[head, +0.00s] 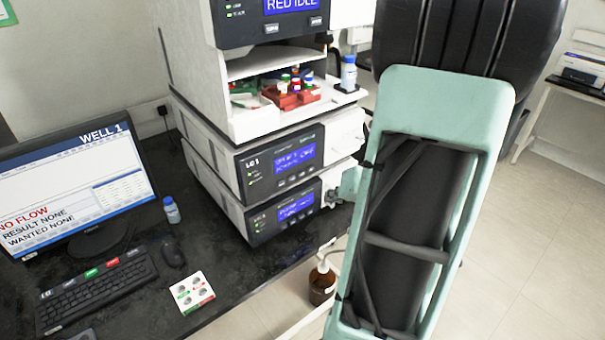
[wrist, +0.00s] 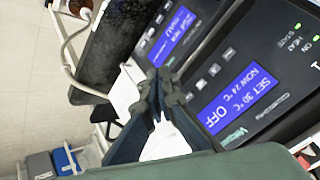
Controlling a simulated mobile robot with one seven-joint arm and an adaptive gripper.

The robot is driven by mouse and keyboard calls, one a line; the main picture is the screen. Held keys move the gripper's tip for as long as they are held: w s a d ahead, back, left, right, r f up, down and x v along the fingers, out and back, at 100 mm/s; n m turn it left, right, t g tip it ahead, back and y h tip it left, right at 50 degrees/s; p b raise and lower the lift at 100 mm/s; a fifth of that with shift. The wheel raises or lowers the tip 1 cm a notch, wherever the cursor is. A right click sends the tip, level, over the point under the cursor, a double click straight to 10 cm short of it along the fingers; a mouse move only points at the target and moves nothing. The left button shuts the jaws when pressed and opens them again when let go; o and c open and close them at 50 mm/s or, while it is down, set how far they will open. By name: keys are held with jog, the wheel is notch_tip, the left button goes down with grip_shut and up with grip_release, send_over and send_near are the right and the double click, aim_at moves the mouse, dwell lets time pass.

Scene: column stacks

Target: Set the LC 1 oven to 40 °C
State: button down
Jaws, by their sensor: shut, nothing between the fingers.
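The LC 1 oven is the upper of two stacked dark-fronted modules; its panel (head: 280,163) has a lit blue display. Dark buttons (wrist: 207,76) sit beside that display. My gripper (wrist: 159,78) is shut and empty, with its fingertips by the lower part of the oven front, near the seam with the module below. Contact cannot be told. In the head view my arm hides most of the gripper.
The lower module (head: 285,210) has its own blue display. A rack of vials (head: 292,93) and a bottle (head: 348,72) stand above. A monitor (head: 75,185), keyboard (head: 95,290) and white pad (head: 192,292) lie left on the black bench. A brown bottle (head: 322,283) stands below.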

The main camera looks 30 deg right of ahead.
aim_at(302, 174)
jog(key=w+p, duration=0.1)
jog(key=w, duration=0.7)
jog(key=shift+a+p, duration=0.3)
jog(key=shift+a, duration=0.05)
jog(key=shift+w, duration=0.1)
jog(key=shift+w, duration=0.1)
dwell(0.9)
jog(key=shift+w+b, duration=0.3)
jog(key=shift+b, duration=0.15)
jog(key=shift+w+b, duration=0.3)
jog(key=shift+w, duration=0.15)
dwell(0.4)
jog(key=shift+s, duration=0.1)
jog(key=shift+s+b, duration=0.55)
jog(key=shift+s, duration=0.2)
